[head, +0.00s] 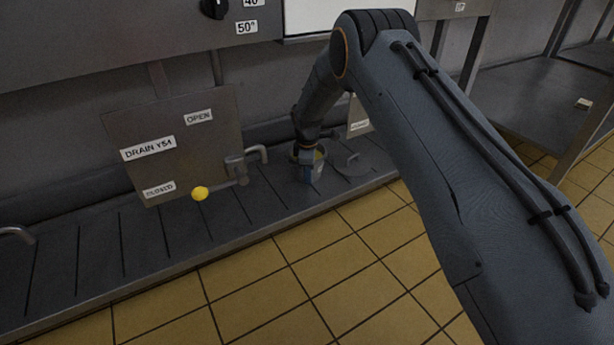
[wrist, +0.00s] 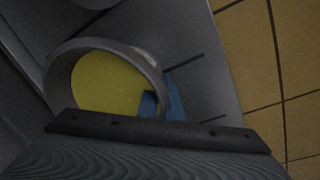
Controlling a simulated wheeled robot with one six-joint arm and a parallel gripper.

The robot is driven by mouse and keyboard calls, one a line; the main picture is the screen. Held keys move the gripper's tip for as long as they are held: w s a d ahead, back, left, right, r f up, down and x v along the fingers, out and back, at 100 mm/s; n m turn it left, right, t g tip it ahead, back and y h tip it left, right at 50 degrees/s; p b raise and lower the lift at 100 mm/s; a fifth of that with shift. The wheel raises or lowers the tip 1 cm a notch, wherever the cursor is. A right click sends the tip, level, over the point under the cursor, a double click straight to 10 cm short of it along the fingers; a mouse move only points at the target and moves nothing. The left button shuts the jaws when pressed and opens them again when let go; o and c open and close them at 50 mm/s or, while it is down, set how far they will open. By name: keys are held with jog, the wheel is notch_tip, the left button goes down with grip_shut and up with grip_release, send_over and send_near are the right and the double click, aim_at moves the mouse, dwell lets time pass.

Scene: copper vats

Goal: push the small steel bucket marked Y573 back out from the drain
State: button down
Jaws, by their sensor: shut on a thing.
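The small steel bucket (head: 320,163) stands on the grey slatted ledge along the wall, mostly behind my gripper (head: 306,158) in the head view. In the wrist view, the bucket (wrist: 66,65) shows its round rim and a yellow inside. My gripper's blue fingertips (wrist: 160,99) straddle the rim at its right side, one inside and one outside, shut on the bucket wall. No mark is readable on the bucket. A drain valve with a short spout (head: 254,155) and a lever with a yellow knob (head: 200,193) is left of the bucket, by the plate (head: 198,140) labelled DRAIN Y51.
Another label plate (head: 359,125) is partly hidden behind my arm. Yellow floor tiles (head: 300,280) lie clear in front. A grey table (head: 545,95) stands at right.

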jog(key=shift+s+d+f, duration=0.1)
jog(key=shift+s+d, duration=0.05)
jog(key=shift+d, duration=0.05)
dwell(0.6)
jog(key=shift+s+d+p, duration=0.55)
jog(key=shift+d+p, duration=0.1)
jog(key=shift+p, duration=0.1)
jog(key=shift+s+d+p, duration=0.3)
jog(key=shift+d+p, duration=0.05)
jog(key=shift+d, duration=0.25)
jog(key=shift+s+d+p, duration=0.25)
jog(key=shift+d+p, duration=0.05)
jog(key=shift+d, duration=0.3)
jog(key=shift+a, duration=0.15)
jog(key=c, duration=1.9)
grip_release()
jog(key=shift+a, duration=0.1)
jog(key=shift+o, duration=0.2)
